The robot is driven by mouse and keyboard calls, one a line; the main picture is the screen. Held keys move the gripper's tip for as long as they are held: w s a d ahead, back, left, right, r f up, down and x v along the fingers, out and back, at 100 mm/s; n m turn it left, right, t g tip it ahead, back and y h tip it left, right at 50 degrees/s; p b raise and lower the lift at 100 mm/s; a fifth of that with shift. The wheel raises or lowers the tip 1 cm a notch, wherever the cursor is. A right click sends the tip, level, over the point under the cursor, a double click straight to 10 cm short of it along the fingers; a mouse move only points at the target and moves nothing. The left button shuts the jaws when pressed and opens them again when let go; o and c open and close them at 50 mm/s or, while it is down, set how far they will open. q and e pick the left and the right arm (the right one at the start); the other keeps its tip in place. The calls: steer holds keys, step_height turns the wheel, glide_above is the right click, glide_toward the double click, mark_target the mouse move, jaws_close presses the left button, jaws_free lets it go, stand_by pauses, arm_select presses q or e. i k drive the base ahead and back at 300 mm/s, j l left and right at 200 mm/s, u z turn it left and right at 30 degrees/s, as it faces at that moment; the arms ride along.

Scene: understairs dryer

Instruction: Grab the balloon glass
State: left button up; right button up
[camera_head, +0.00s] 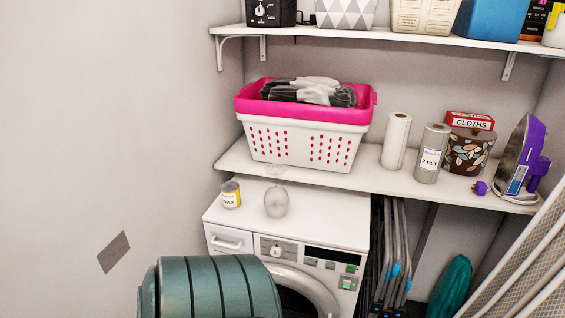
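The balloon glass (276,203) is clear and see-through and stands on the white top of the dryer (330,213). It looks upside down, with its bowl low and a faint foot above, seen against the shelf edge. A small yellow and white tin (231,194) stands just left of the glass, apart from it. Neither of my grippers shows in the head view.
A teal ribbed rounded thing (210,290) fills the bottom left foreground. A shelf (310,178) behind and above the dryer top bears a pink and white basket (300,140), paper rolls (396,140) and an iron (521,165). The dryer top right of the glass is clear.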

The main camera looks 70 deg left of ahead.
mark_target(277, 199)
steer(key=i+l+u, duration=0.1)
steer(key=i+l, duration=0.3)
steer(key=u, duration=2.45)
